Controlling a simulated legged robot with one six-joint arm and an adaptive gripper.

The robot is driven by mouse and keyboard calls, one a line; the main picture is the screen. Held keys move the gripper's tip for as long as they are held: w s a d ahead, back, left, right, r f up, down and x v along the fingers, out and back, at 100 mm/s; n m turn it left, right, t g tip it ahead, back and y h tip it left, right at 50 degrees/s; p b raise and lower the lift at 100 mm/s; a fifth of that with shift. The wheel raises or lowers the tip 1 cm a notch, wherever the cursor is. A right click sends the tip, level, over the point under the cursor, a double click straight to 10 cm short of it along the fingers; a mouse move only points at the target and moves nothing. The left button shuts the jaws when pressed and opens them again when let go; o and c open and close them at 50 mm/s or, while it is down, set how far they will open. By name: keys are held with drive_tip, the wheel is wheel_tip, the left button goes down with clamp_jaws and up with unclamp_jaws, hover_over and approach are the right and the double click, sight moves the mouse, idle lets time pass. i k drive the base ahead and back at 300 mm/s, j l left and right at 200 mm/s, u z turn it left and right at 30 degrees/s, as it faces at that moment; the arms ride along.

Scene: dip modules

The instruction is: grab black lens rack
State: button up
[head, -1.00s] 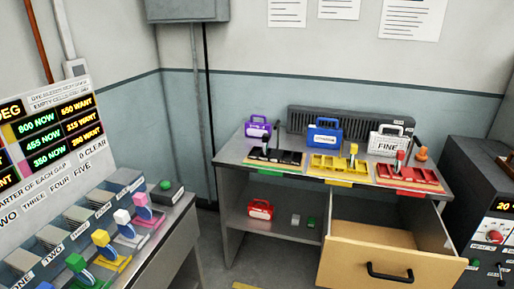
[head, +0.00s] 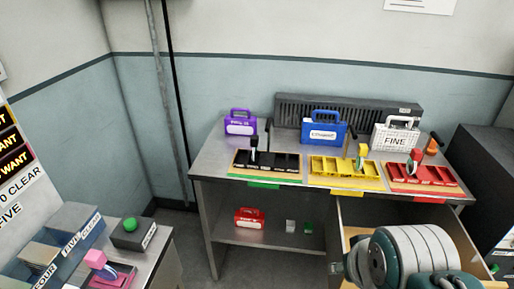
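The black rack (head: 268,163) lies on the left part of the metal desk top, with a green label (head: 264,185) on the desk edge below it. It has several slots and an upright black-handled piece (head: 254,146) at its left. A yellow rack (head: 344,172) sits to its right, and a red rack (head: 422,177) sits further right. Part of my arm, white and teal, fills the bottom right. My gripper cannot be made out in this view.
Purple (head: 240,122), blue (head: 323,127) and white "FINE" (head: 396,134) cases stand behind the racks. The desk's drawer (head: 350,222) is open below the yellow and red racks, partly hidden by my arm. A red case (head: 249,218) sits on the lower shelf.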

sight(268, 161)
drive_tip(key=i+j+u, duration=0.1)
drive_tip(key=i+j, duration=0.2)
drive_tip(key=i, duration=0.15)
drive_tip(key=i+j, duration=0.2)
drive_tip(key=i, duration=0.25)
drive_tip(key=i+j+u, duration=0.15)
drive_tip(key=i, duration=0.3)
drive_tip(key=j, duration=0.1)
